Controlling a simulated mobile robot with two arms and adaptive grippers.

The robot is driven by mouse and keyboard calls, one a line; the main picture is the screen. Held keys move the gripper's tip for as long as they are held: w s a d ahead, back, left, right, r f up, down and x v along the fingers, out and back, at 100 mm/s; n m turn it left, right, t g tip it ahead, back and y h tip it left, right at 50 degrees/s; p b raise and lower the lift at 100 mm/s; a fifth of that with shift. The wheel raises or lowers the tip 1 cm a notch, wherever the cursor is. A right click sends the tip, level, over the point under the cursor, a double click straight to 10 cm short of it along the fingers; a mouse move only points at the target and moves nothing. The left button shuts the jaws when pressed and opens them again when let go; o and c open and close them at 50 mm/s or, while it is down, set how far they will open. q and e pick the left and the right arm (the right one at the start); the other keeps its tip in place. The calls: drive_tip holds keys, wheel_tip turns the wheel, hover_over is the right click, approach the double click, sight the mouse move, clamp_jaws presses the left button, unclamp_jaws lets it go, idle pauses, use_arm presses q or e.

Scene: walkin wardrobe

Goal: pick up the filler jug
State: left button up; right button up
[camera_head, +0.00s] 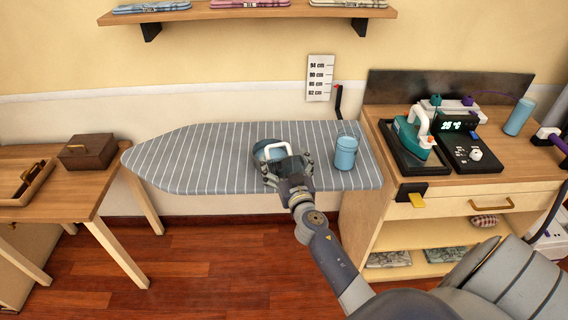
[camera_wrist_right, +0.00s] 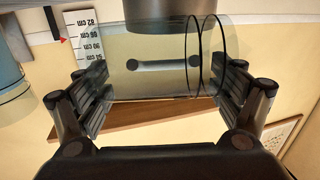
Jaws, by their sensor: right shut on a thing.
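The filler jug (camera_head: 261,152) is a see-through, bluish vessel with a pale handle, over the middle of the striped ironing board (camera_head: 200,155). My right gripper (camera_head: 284,173) is shut on it, with the fingers on both sides of its body. In the right wrist view the clear jug (camera_wrist_right: 150,85) lies between the two finger pads of the gripper (camera_wrist_right: 165,90), with dark rings around its wall. Whether its base touches the board cannot be told. My left gripper is not in view.
A blue canister (camera_head: 345,154) stands on the board just right of the jug. A teal iron (camera_head: 411,138) and a temperature display (camera_head: 453,126) sit on the wooden cabinet at right. A brown box (camera_head: 87,152) is on the left table. The board's left part is clear.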

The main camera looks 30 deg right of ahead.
drive_tip(key=s+a+r+b, duration=0.1)
drive_tip(key=s+r+b, duration=0.15)
drive_tip(key=s, duration=1.25)
drive_tip(key=s+a+r+n+y, duration=0.1)
drive_tip(key=s+a, duration=0.3)
drive_tip(key=a, duration=0.4)
drive_tip(key=s+a+r+n+y, duration=0.2)
drive_tip(key=s+a+y, duration=0.2)
drive_tip(key=a, duration=0.5)
drive_tip(key=shift+a+r+n+t+y, duration=0.25)
drive_tip(key=shift+r+n+t+y, duration=0.05)
drive_tip(key=shift+r+t, duration=0.1)
